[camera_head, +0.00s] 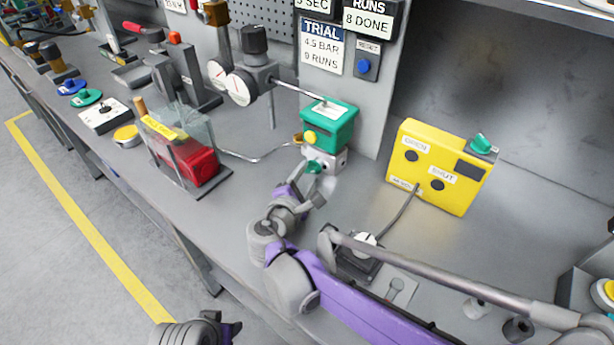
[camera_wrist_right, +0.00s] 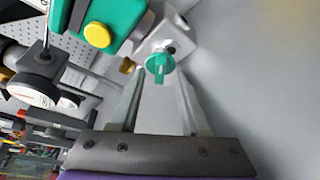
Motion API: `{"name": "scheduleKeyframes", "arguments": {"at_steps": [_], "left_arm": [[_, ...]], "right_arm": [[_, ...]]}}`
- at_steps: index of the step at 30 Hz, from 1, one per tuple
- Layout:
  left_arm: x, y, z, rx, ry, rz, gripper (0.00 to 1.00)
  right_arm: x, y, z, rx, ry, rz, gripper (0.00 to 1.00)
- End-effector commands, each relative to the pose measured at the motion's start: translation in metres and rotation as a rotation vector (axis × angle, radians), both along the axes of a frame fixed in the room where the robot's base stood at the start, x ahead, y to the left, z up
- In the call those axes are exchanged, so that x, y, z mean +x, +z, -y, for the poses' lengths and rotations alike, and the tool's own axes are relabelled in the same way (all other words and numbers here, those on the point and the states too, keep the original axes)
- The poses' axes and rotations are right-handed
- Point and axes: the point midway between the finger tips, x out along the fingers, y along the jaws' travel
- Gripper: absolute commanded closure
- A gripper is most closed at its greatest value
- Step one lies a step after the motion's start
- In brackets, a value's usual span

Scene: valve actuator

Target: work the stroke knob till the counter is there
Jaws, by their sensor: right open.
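A small green knob (camera_head: 315,167) sits on the front of a white block (camera_head: 327,158), below a green box (camera_head: 329,124) with a yellow button. My right gripper (camera_head: 309,190) is at this knob, its fingers partly hidden in the head view. In the right wrist view the fingers (camera_wrist_right: 159,92) are apart with nothing between them, and the green knob (camera_wrist_right: 160,66) lies just beyond their tips, roughly centred. The counter sign (camera_head: 368,20) reads "RUNS 8 DONE". The trial sign (camera_head: 322,45) reads "4.5 BAR 9 RUNS".
A yellow box (camera_head: 440,165) with two dark buttons and a green knob (camera_head: 482,143) on top stands to the right. A blue reset button (camera_head: 364,65) is on the panel. A clear guard (camera_head: 180,130) over a red part stands left. Gauges (camera_head: 240,86) are behind.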

Motion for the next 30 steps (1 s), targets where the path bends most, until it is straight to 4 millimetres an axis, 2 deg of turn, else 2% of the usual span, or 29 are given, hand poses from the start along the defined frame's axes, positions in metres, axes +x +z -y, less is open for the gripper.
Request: {"name": "scheduleKeyframes", "arguments": {"at_steps": [9, 11, 17, 30], "left_arm": [[0.0, -0.0003, 0.0, 0.0, 0.0, 0.0, 0.5], [0.0, -0.0003, 0.0, 0.0, 0.0, 0.0, 0.5], [0.0, -0.0003, 0.0, 0.0, 0.0, 0.0, 0.5], [0.0, 0.001, 0.0, 0.0, 0.0, 0.0, 0.5]], "right_arm": [[0.0033, -0.0007, 0.001, 0.0, 0.0, 0.0, 0.54], [0.0032, -0.0007, 0.0009, 0.0, 0.0, 0.0, 0.63], [0.0031, -0.0007, 0.001, 0.001, 0.0, 0.0, 0.99], [0.003, -0.0002, 0.0007, -0.01, -0.001, -0.008, 1.0]]}}
